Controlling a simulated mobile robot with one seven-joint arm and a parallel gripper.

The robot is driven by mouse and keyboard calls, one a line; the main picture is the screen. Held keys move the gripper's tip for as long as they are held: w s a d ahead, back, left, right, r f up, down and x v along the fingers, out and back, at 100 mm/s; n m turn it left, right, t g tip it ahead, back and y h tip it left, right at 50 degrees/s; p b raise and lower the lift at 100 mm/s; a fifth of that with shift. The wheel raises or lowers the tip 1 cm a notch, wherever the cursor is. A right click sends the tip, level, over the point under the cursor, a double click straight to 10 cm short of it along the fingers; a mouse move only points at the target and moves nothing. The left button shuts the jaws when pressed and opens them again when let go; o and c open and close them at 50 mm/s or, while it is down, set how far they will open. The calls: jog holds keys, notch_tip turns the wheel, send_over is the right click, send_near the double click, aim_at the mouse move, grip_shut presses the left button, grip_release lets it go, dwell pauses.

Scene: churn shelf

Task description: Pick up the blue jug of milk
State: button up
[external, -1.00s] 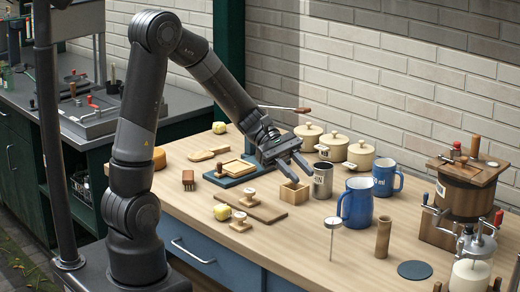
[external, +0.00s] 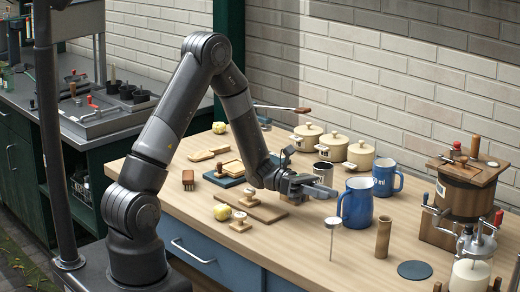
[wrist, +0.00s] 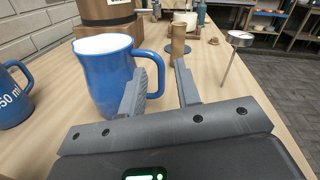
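The blue jug of milk (external: 357,205) stands upright on the wooden table, just right of my gripper (external: 326,192). In the wrist view the jug (wrist: 104,78) is left of centre, with white milk at its top and its handle on the right side. My gripper (wrist: 163,84) is open, its fingers apart. Its left finger overlaps the lower handle in the picture, and part of the handle shows between the fingers. Nothing is held. I cannot tell whether a finger touches the jug.
A second blue vessel with ml marking (external: 387,178) stands behind the jug. A wooden cylinder (external: 383,237) and a thin-stemmed thermometer-like tool (external: 332,232) stand in front. A dark blue disc (external: 414,270) lies right.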

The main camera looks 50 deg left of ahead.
aim_at(340, 201)
jog(key=shift+f, duration=0.4)
jog(key=d, duration=0.5)
jog(key=shift+w+f, duration=0.2)
jog(key=shift+w, duration=0.1)
grip_shut()
